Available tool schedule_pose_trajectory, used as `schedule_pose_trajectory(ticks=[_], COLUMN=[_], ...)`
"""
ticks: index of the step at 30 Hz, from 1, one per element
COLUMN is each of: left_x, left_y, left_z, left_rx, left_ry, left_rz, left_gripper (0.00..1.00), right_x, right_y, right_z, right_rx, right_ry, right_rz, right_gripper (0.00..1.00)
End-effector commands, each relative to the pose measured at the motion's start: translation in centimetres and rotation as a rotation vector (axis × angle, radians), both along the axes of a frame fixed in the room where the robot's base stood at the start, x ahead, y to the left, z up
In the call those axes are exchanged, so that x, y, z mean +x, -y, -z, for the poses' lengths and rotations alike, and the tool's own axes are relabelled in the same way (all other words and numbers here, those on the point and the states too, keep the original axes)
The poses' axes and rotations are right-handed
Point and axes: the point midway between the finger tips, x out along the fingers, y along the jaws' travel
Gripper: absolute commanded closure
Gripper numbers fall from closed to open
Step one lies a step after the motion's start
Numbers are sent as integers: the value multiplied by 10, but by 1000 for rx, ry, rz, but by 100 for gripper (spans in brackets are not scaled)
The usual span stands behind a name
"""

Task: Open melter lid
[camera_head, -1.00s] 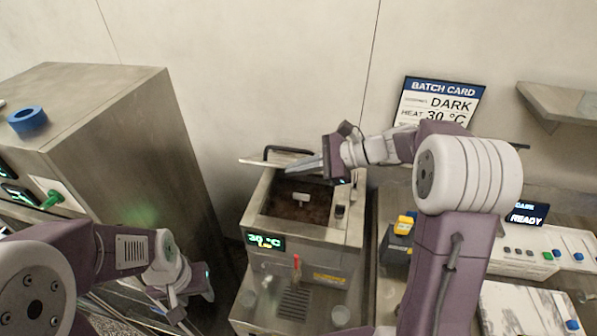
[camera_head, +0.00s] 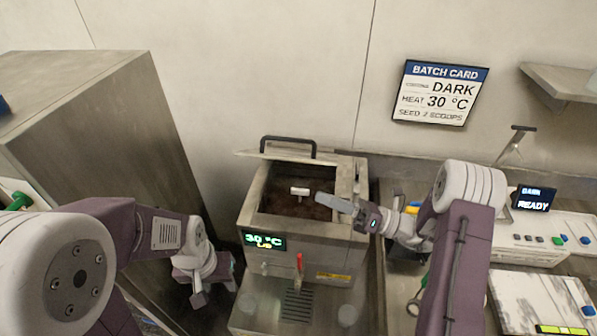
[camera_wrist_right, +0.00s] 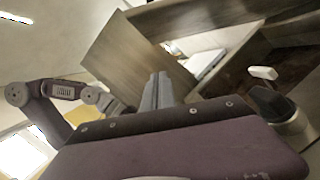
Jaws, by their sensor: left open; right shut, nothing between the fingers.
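The melter (camera_head: 318,237) stands in the middle of the head view, with dark chocolate (camera_head: 290,206) and a small white piece (camera_head: 299,191) in its open well. Its lid (camera_head: 280,153) with a black handle (camera_head: 289,140) stands raised at the back edge, clear of the well. My right gripper (camera_head: 327,200) is shut and empty over the right side of the well, apart from the lid. Its closed fingers (camera_wrist_right: 157,92) also show in the right wrist view. My left gripper (camera_head: 213,290) is open and empty, left of the melter.
A tall steel cabinet (camera_head: 110,130) stands at the left. A batch card (camera_head: 440,93) hangs on the wall. At the right are a control panel with a READY screen (camera_head: 534,199) and a wall shelf (camera_head: 565,84). A red tap lever (camera_head: 299,263) is on the melter front.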

Motion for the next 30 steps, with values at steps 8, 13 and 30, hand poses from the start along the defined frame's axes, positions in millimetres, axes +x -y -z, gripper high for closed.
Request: schedule_pose_trajectory(ticks=[8,13,30], left_x=[0,0,0], left_y=[0,0,0], left_z=[-15,-26,-49], left_rx=[0,0,0], left_ry=[0,0,0], left_rz=[0,0,0], left_gripper=[56,56,56], right_x=[12,24,56], right_y=[-39,-74,-88], right_z=[-12,-20,-53], right_rx=[-4,-5,-5], right_ry=[1,3,3], right_rz=[-8,-8,-2], right_gripper=[100,100,100])
